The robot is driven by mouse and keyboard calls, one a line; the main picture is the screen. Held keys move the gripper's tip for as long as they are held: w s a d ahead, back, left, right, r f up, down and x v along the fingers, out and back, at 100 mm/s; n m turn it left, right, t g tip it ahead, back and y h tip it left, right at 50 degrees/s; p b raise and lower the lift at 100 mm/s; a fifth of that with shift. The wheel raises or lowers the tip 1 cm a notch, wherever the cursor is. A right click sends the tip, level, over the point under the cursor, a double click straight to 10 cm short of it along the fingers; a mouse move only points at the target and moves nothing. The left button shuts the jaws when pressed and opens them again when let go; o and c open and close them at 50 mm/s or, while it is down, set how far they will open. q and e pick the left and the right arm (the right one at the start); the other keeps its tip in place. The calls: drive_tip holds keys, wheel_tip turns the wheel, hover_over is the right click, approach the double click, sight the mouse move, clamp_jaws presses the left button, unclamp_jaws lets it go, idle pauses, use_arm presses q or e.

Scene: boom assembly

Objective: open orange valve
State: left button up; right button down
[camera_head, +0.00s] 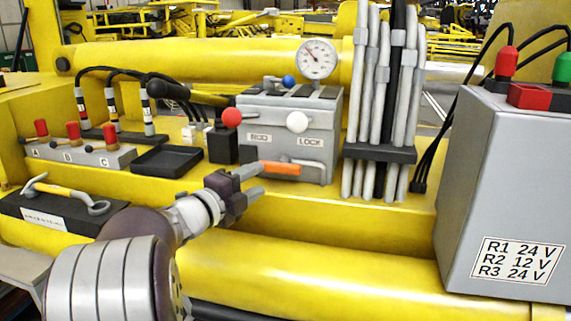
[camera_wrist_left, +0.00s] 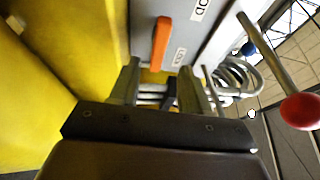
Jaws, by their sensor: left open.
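The orange valve (camera_head: 279,168) is a flat bar handle low on the front of a grey control box (camera_head: 318,150). It lies nearly horizontal in the head view. My left gripper (camera_head: 256,181) is open and empty, just left of and slightly below the handle. In the left wrist view the handle (camera_wrist_left: 160,42) shows upright, beyond and roughly between the fingertips of the left gripper (camera_wrist_left: 158,70). The fingers look apart from it, though the exact gap is hard to tell. My right gripper is in neither view.
The box also carries a red knob (camera_head: 231,117), a white knob (camera_head: 297,122), a blue knob (camera_head: 289,81) and a gauge (camera_head: 317,58). Grey hoses (camera_head: 378,110) stand right of it.

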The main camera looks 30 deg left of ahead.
sight(276, 169)
use_arm(q)
drive_tip(key=w, duration=0.2)
drive_tip(key=w+d+p, duration=0.1)
drive_tip(key=w, duration=0.2)
drive_tip(key=w+p, duration=0.1)
drive_tip(key=w, duration=0.2)
drive_tip(key=shift+d, duration=0.2)
drive_tip(key=shift+w, duration=0.45)
drive_tip(key=shift+w+d+f, duration=0.1)
drive_tip(key=shift+w, duration=0.05)
clamp_jaws()
